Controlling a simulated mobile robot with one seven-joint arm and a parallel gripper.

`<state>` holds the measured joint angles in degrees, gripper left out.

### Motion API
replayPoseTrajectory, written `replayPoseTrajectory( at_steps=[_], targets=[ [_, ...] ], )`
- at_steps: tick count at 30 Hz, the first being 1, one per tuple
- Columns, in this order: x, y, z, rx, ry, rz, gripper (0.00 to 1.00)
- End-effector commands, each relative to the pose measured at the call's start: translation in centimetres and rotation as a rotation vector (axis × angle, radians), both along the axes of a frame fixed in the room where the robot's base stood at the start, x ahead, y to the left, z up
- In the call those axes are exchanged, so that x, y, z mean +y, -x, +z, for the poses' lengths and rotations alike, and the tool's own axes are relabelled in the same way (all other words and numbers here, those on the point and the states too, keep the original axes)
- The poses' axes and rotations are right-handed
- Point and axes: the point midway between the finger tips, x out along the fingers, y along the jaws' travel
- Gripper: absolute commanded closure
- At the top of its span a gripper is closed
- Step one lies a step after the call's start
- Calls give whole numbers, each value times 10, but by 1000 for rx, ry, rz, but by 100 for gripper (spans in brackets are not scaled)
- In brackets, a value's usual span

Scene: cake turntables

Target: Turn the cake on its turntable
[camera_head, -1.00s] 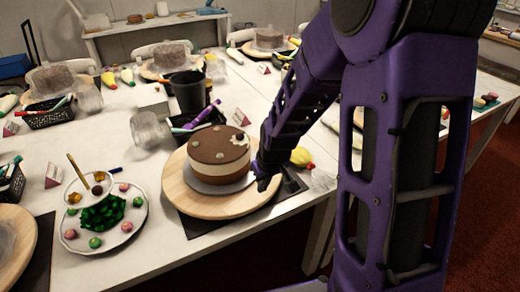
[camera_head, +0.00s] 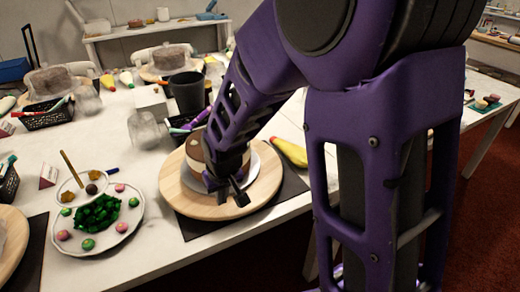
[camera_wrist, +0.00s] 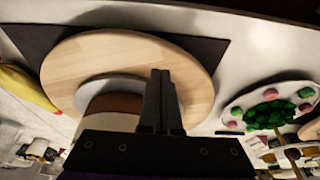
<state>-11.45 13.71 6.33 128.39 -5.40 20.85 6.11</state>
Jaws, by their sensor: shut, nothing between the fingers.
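The round wooden turntable (camera_head: 182,190) sits on a dark mat near the front edge of the table. The brown and cream layered cake (camera_head: 256,163) stands on a pale plate on it, mostly hidden behind my gripper and forearm. My gripper (camera_head: 238,196) is in front of the cake, over the near part of the turntable. In the wrist view, my gripper (camera_wrist: 160,74) is shut and empty, its fingers over the turntable (camera_wrist: 193,62) and beside the cake (camera_wrist: 108,113). I cannot tell whether the fingertips touch the wood or the plate.
A white plate (camera_head: 128,226) with green pieces and pink and green sweets is left of the turntable. A dark cup (camera_head: 187,92) and a clear jar (camera_head: 142,130) stand behind. A yellow piping bag (camera_head: 290,152) lies to the right. The table's front edge is close.

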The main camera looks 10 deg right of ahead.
Motion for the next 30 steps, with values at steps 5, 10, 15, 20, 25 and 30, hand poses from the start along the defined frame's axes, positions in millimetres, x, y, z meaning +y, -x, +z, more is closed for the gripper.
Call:
replayPoseTrajectory(
  at_steps=[5, 10, 15, 20, 25, 30],
  targets=[
    [0, 0, 0, 0, 0, 0, 100],
    [0, 0, -5, 3, 1, 0, 100],
    [0, 0, -12, 2, 1, 0, 100],
    [0, 0, -19, 2, 1, 0, 100],
    [0, 0, -25, 2, 1, 0, 100],
    [-1, 0, -28, 0, 0, 0, 100]
  ],
)
